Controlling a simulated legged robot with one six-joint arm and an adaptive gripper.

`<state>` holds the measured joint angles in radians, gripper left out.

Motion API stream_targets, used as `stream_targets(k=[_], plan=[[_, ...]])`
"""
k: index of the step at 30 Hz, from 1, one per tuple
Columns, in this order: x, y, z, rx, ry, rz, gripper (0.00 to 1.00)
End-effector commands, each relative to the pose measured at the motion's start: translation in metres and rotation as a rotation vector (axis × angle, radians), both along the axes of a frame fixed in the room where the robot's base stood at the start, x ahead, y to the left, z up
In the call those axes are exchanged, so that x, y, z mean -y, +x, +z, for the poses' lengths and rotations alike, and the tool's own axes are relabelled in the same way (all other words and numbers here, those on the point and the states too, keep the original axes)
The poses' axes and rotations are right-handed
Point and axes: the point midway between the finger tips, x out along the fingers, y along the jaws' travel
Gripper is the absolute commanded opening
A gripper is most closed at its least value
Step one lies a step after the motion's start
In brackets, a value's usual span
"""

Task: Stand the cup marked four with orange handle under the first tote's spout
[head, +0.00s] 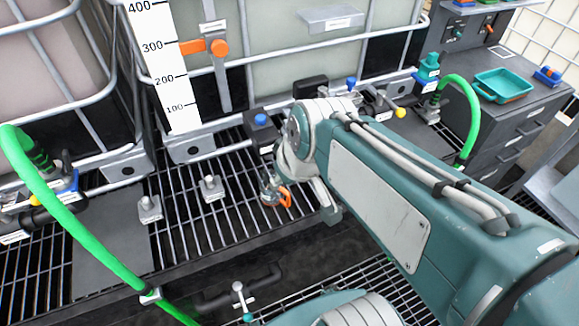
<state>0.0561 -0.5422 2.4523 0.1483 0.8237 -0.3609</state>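A small metal cup (270,199) with an orange handle (286,197) is on the slatted grating, just below centre in the head view. Its mark is too small to read. My gripper (272,180) reaches down at the cup from above. The arm's wrist and the cup overlap there, and I cannot tell whether the fingers are closed on it or whether it is lifted. A black valve body with a blue cap (261,121) sits at the foot of the middle tote (290,60), behind the cup. Its spout opening is not clearly visible, and which tote is first is unclear.
A green hose (75,225) runs along the left, and another (472,115) is at right. A scale board (170,70) stands behind. A teal tray (502,85) rests on a grey cabinet.

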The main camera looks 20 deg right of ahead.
Motion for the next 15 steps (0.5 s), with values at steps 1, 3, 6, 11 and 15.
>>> stream_targets(k=[1, 3, 6, 11, 15], plan=[[0.000, -0.012, 0.009, 0.022, 0.000, -0.046, 0.43], [0.002, -0.025, 0.016, 0.039, 0.004, -0.114, 0.43], [0.004, -0.038, 0.021, 0.057, 0.008, -0.184, 0.43], [0.006, -0.044, 0.023, 0.065, 0.013, -0.225, 0.43], [0.006, -0.043, 0.023, 0.065, 0.013, -0.226, 0.43]])
